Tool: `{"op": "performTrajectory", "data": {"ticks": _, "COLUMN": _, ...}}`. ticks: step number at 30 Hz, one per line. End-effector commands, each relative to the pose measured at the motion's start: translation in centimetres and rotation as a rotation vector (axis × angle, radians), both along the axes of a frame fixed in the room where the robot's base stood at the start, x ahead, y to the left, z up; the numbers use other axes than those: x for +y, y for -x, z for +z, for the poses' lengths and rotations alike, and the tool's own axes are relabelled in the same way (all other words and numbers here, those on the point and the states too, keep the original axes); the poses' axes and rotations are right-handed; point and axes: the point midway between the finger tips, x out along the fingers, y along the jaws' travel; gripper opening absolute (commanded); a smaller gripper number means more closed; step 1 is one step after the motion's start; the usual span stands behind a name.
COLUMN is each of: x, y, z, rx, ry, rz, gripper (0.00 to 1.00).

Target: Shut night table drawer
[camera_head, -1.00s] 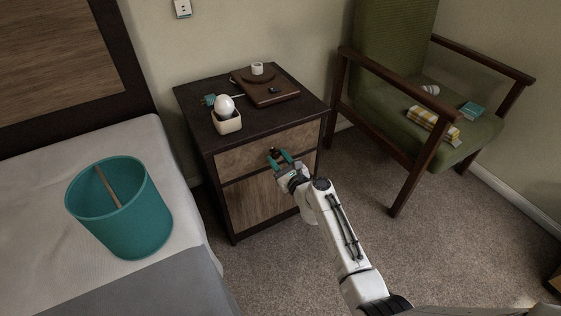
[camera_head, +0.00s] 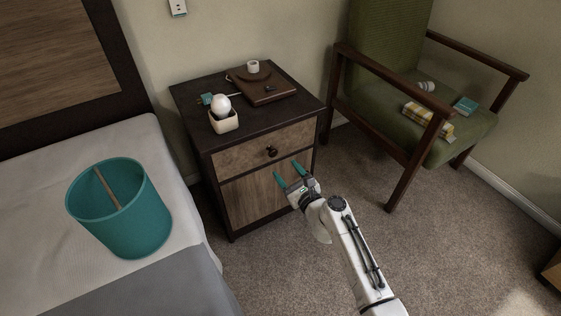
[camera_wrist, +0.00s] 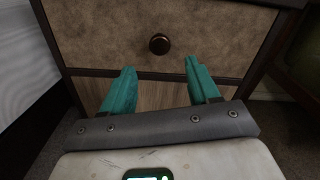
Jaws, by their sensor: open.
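The night table (camera_head: 186,107) is a dark wood cabinet beside the bed. Its upper drawer (camera_head: 236,157) has a tan front with a round dark knob (camera_head: 271,151). The drawer front looks flush with the cabinet frame. My gripper (camera_head: 287,170) is open and empty, with its teal fingers in front of the lower panel (camera_head: 247,202), below and apart from the knob. In the wrist view the knob (camera_wrist: 159,43) shows beyond and above the gap between the fingertips (camera_wrist: 159,66).
On the night table's top are a white ball in a pale cup (camera_head: 224,122) and a brown book (camera_head: 262,90). A teal bin (camera_head: 140,225) stands on the bed at left. A green armchair (camera_head: 385,105) stands at right. Carpet in front is clear.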

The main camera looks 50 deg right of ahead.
Motion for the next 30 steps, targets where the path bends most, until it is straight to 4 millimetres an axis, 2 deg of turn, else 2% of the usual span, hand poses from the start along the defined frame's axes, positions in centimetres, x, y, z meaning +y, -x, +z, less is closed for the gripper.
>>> {"op": "performTrajectory", "data": {"ticks": 3, "x": 0.5, "y": 1.7, "z": -0.1, "rx": 0.001, "ry": 0.002, "rz": 0.000, "gripper": 0.60}}
{"op": "performTrajectory", "data": {"ticks": 9, "x": 0.9, "y": 3.0, "z": 0.0, "rx": 0.000, "ry": 0.001, "rz": 0.000, "gripper": 0.60}}
{"op": "performTrajectory", "data": {"ticks": 29, "x": 0.9, "y": 3.1, "z": 0.0, "rx": 0.000, "ry": 0.001, "rz": 0.000, "gripper": 0.60}}
{"op": "performTrajectory", "data": {"ticks": 30, "x": 1.4, "y": 3.0, "z": 0.1, "rx": 0.007, "ry": 0.028, "rz": 0.021, "gripper": 0.60}}
